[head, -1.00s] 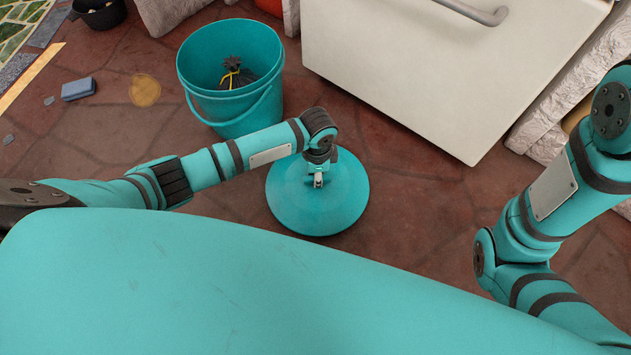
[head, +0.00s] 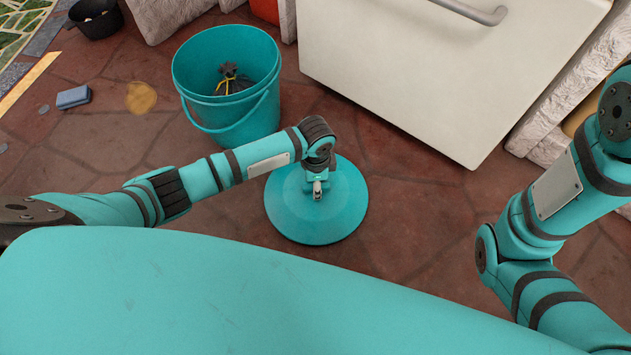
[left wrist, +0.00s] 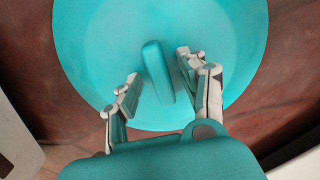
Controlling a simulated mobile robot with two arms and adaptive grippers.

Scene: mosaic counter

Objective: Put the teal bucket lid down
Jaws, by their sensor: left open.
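The teal bucket lid (head: 338,222) is a round disc that appears to lie flat on the stone floor, right of and nearer than the teal bucket (head: 252,118). My left gripper (head: 318,194) is over the lid's middle. In the left wrist view the lid (left wrist: 90,60) fills the centre, with its bar handle (left wrist: 157,70) upright between the open fingers of my left gripper (left wrist: 158,85). Gaps show on both sides of the handle. The bucket stands upright and uncovered, with a dark tied bag (head: 232,80) inside. My right arm shows at the right, but its gripper is out of frame.
A white cabinet (head: 420,70) with a grey bar handle stands behind the lid. A blue sponge-like block (head: 73,98) and a yellowish stain (head: 141,97) are on the floor at the left. A black pot (head: 96,18) is at the back left. Floor right of the lid is clear.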

